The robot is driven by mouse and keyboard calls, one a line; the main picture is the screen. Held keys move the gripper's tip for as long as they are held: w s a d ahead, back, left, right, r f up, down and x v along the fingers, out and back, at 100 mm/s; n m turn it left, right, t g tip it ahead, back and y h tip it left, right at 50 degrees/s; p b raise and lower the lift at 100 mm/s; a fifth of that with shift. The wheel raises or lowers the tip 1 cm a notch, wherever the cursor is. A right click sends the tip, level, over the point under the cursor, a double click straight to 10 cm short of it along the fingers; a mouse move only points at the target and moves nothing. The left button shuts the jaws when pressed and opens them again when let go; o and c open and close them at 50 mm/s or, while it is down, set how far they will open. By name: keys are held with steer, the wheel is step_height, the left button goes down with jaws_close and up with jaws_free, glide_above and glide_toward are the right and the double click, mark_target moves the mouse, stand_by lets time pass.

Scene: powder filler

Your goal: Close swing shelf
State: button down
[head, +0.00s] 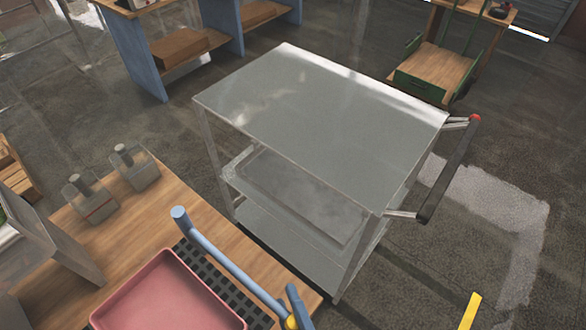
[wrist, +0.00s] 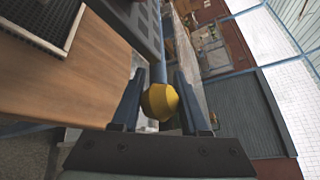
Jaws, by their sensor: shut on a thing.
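A blue bar (head: 228,258) runs along the edge of the black mesh grid (head: 256,312) at the wooden bench's front. It ends in a yellow knob (head: 291,323), seen large in the wrist view (wrist: 159,101). My gripper (wrist: 160,85) is shut on the knob, one finger on each side, with the bar leading away behind it. In the head view, a blue finger of my gripper (head: 296,306) shows at the bottom edge beside the knob. A pink tray (head: 168,298) sits on or over the grid. Which part is the swing shelf itself cannot be told.
A grey metal cart (head: 320,110) with shelves and a black push handle (head: 450,170) stands close beyond the bench (head: 130,215). Two small clear jars (head: 92,200) stand at the bench's far side. Floor right of the cart is open.

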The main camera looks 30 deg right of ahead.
steer(key=shift+a, duration=0.2)
steer(key=shift+a, duration=0.1)
steer(key=shift+c, duration=2.1)
jaws_free()
steer(key=shift+s+a, duration=0.1)
steer(key=shift+s, duration=0.15)
steer(key=b+v, duration=0.1)
steer(key=v, duration=1.1)
steer(key=shift+s+a+r, duration=0.15)
steer(key=shift+s+a, duration=0.05)
steer(key=shift+s, duration=0.05)
